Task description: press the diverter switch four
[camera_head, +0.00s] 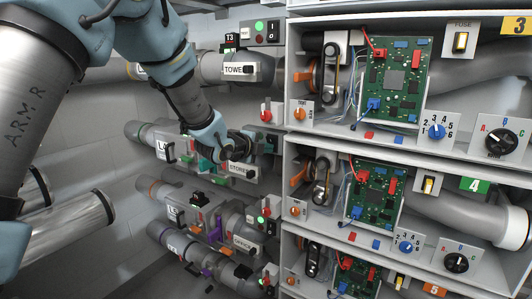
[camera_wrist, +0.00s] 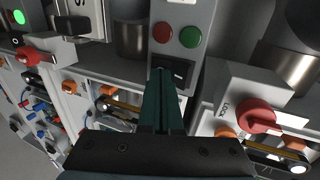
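The grey switch box (camera_wrist: 182,50) at my gripper has a red light, a green light and a black rocker switch (camera_wrist: 180,70) in the wrist view. My gripper (camera_wrist: 162,73) is shut and empty, its teal fingers together. Its tips overlap the left part of the rocker; I cannot tell if they touch it. In the head view my gripper (camera_head: 247,150) is in front of the pipe marked STORE, and it partly hides the box (camera_head: 268,146). A green plate with a 4 (camera_head: 475,185) marks the cabinet row to the right.
A red knob (camera_wrist: 255,115) marked LOCK is right of my fingers in the wrist view, and a red handle (camera_wrist: 32,55) is at left. In the head view the shelf cabinet (camera_head: 288,90) with circuit boards stands close on the right. Similar pipes lie above and below.

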